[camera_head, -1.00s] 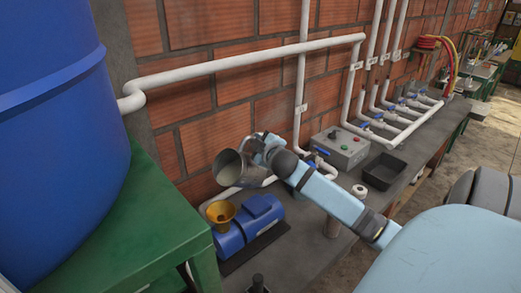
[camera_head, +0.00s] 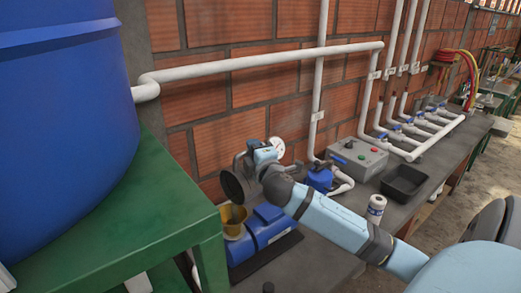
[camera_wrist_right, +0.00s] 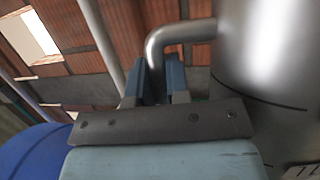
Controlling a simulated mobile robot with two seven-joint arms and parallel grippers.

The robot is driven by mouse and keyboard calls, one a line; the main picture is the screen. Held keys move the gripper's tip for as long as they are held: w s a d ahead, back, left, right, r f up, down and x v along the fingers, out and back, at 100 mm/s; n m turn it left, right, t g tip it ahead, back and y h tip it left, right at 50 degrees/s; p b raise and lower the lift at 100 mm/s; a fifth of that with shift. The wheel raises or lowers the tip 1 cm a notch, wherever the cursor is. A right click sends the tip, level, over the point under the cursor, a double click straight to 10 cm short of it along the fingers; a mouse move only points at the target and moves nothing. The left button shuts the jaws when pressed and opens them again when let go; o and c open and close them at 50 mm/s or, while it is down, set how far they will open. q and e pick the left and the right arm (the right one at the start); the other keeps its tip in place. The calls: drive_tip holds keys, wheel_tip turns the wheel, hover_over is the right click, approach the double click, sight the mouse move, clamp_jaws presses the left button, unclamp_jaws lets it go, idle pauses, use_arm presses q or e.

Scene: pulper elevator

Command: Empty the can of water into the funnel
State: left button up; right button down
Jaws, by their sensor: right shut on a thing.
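A grey metal can (camera_head: 234,187) hangs tipped over, its dark mouth turned to the left and down, just above the yellow funnel (camera_head: 233,224). The funnel stands on a blue pump (camera_head: 268,226) on the bench. My right gripper (camera_head: 262,153) is shut on the can's handle. The right wrist view shows its fingers (camera_wrist_right: 155,83) around the bent handle, with the shiny can body (camera_wrist_right: 265,55) at the right. I cannot make out any water. My left gripper is not in view.
A large blue barrel (camera_head: 60,120) on a green stand (camera_head: 165,215) fills the left. White pipes (camera_head: 265,62) run along the brick wall behind the can.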

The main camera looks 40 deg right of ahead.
drive_tip(key=a+r+n+t+y, duration=0.1)
drive_tip(key=a+n+t, duration=0.1)
drive_tip(key=a+n, duration=0.5)
drive_tip(key=shift+a+t+y, duration=0.3)
drive_tip(key=shift+a+t, duration=0.1)
drive_tip(key=shift+a, duration=0.4)
drive_tip(key=shift+s, duration=0.15)
idle(1.3)
